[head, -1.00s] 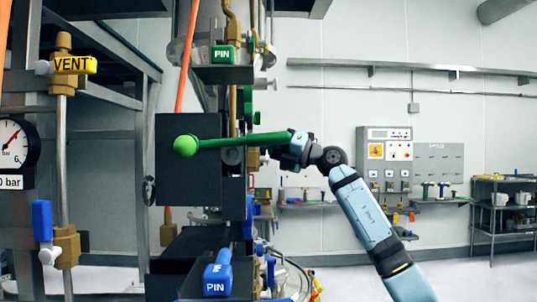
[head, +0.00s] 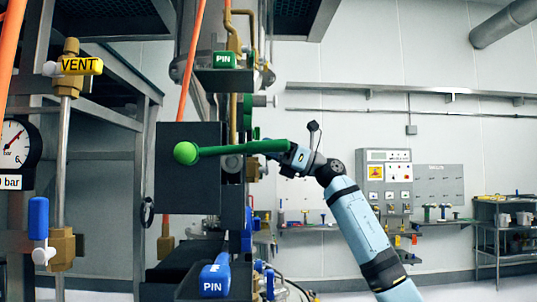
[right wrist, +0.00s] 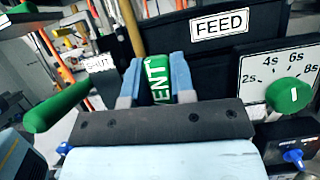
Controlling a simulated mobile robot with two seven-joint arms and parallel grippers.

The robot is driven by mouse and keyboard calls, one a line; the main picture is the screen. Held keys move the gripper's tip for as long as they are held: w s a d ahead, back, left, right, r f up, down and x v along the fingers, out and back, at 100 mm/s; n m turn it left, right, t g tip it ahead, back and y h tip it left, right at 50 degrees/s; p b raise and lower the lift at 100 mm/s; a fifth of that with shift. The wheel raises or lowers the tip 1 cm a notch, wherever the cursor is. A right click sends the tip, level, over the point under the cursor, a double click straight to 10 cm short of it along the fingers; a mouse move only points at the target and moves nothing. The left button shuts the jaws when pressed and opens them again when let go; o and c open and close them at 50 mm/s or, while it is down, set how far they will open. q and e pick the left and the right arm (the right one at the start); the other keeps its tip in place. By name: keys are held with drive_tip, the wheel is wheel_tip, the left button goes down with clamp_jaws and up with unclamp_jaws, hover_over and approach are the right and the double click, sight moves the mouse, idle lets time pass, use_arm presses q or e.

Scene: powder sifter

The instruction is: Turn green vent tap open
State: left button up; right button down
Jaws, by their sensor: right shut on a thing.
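The green vent tap (right wrist: 158,80) with white VENT lettering sits between the two blue fingers of my right gripper (right wrist: 156,85) in the right wrist view. The gripper is shut on it. In the head view my right gripper (head: 284,160) is at the right end of a long green lever (head: 230,149), just below it. The tap itself is mostly hidden there. A SHUT label (right wrist: 100,64) shows left of the tap. My left gripper is in neither view.
A green bar (right wrist: 55,105) stands close left of my gripper. A FEED label (right wrist: 223,24) and a dial with a green knob (right wrist: 288,95) are to the right. A yellow VENT tap (head: 82,66) and a blue PIN handle (head: 215,275) are elsewhere on the rig.

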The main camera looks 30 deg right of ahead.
drive_tip(key=shift+s+a+f+n+g, duration=0.15)
drive_tip(key=shift+n+g, duration=0.25)
drive_tip(key=shift+n, duration=0.3)
drive_tip(key=c, duration=1)
unclamp_jaws()
drive_tip(key=shift+o, duration=0.2)
drive_tip(key=b+v, duration=0.3)
drive_tip(key=v, duration=1.1)
